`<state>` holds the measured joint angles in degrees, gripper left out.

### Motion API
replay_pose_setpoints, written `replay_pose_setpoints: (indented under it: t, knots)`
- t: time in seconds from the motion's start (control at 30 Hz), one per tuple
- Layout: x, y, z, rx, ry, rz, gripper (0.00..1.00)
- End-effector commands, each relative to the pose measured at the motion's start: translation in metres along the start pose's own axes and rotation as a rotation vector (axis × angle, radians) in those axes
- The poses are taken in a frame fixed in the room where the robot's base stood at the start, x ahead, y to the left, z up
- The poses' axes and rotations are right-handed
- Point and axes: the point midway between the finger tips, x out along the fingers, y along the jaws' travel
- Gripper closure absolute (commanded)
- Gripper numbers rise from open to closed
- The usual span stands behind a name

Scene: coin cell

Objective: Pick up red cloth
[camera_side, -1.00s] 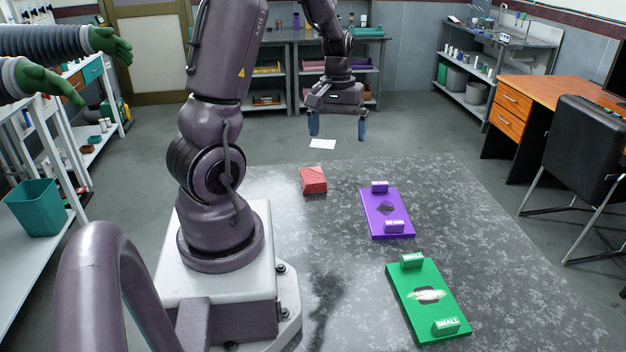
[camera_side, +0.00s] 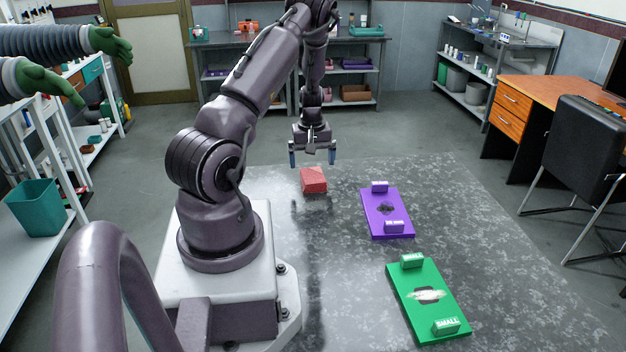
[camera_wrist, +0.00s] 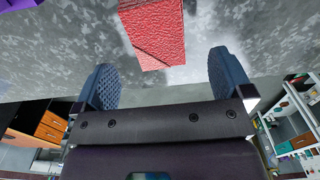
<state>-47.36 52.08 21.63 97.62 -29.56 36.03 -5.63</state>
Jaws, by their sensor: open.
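The red cloth (camera_side: 313,180), a folded block-like bundle, lies on the grey speckled table near its far edge. In the wrist view the red cloth (camera_wrist: 154,35) shows at the top, roughly centred between the fingers and beyond their tips. My gripper (camera_side: 312,160) points down just above and behind the cloth in the side view. Its two blue fingers are spread apart with nothing between them, as the wrist view of the gripper (camera_wrist: 163,80) also shows. I cannot tell the exact height above the cloth.
A purple board (camera_side: 377,212) with small blocks lies right of the cloth. A green board (camera_side: 408,295) with blocks marked SMALL lies nearer the camera. The table (camera_side: 500,250) is clear to the right and between the cloth and the near side.

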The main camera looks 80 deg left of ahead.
Motion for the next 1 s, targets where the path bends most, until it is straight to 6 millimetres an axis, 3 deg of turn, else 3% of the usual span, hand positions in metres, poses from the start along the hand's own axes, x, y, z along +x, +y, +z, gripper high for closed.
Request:
replay_pose_setpoints:
  t: [0.4,0.67,0.77,0.9,1.0]
  knots:
    - [0.050,0.003,0.003,0.001,-0.002,-0.001,0.02]
    - [0.053,0.003,0.003,0.001,-0.001,0.001,0.02]
    - [0.053,0.003,0.003,0.001,-0.001,0.001,0.20]
    - [0.053,0.003,0.003,0.001,-0.001,0.000,0.53]
    - [0.052,0.003,0.003,0.001,-0.001,0.001,0.55]
